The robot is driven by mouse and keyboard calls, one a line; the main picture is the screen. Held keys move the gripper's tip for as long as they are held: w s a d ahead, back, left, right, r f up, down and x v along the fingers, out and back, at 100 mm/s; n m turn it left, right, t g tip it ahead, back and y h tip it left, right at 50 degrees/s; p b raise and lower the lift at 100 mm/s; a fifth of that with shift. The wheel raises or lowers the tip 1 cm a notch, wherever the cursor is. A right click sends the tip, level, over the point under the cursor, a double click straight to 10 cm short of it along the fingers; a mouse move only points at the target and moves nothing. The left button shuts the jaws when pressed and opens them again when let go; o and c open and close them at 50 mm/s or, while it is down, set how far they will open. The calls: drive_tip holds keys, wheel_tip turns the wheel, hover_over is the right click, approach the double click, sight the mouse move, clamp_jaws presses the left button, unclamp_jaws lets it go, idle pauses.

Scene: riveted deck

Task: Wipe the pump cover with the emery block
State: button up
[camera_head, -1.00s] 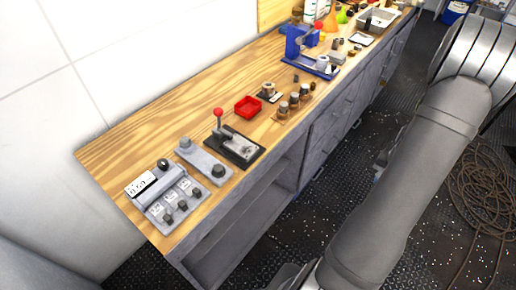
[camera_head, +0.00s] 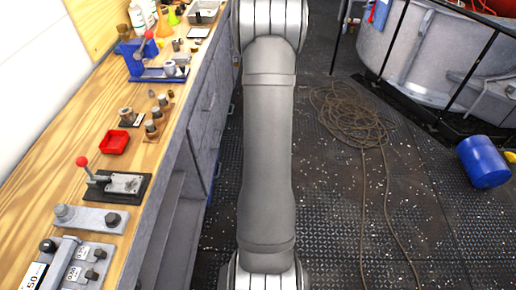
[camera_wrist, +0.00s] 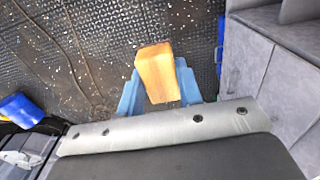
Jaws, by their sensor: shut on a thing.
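A tan-orange block (camera_wrist: 158,78), which I take to be the emery block, sits between the two blue fingers of my gripper (camera_wrist: 158,70) in the wrist view. The gripper is shut on it and holds it over the dark deck. The block's underside is hidden. In the head view the gripper and the block do not show. I cannot pick out the pump cover with certainty in either view.
A wooden workbench (camera_head: 50,165) runs along the left, with a red tray (camera_head: 114,142), a lever device (camera_head: 120,185) and a blue vice (camera_head: 135,58). A rope coil (camera_head: 350,115) and blue drum (camera_head: 484,162) lie on the deck. Railing (camera_head: 435,117) stands at right.

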drive_tip(key=s+a+r+n, duration=0.2)
drive_tip(key=a+r, duration=0.3)
drive_tip(key=a, duration=0.8)
drive_tip(key=n, duration=0.7)
approach(131, 185)
drive_tip(key=s+r, duration=0.1)
drive_tip(key=s, duration=0.2)
drive_tip(key=shift+f, duration=3.1)
drive_tip(key=shift+w+f, duration=0.4)
drive_tip(key=shift+c, duration=0.3)
drive_tip(key=shift+w+f, duration=0.2)
drive_tip(key=shift+w, duration=0.4)
drive_tip(key=shift+w+f, duration=0.15)
drive_tip(key=shift+w, duration=2.25)
drive_tip(key=s, duration=0.6)
drive_tip(key=shift+s, duration=0.3)
drive_tip(key=shift+s+r, duration=0.15)
drive_tip(key=shift+r, duration=1.3)
wheel_tip(131, 185, up, 5)
drive_tip(key=shift+r, duration=0.15)
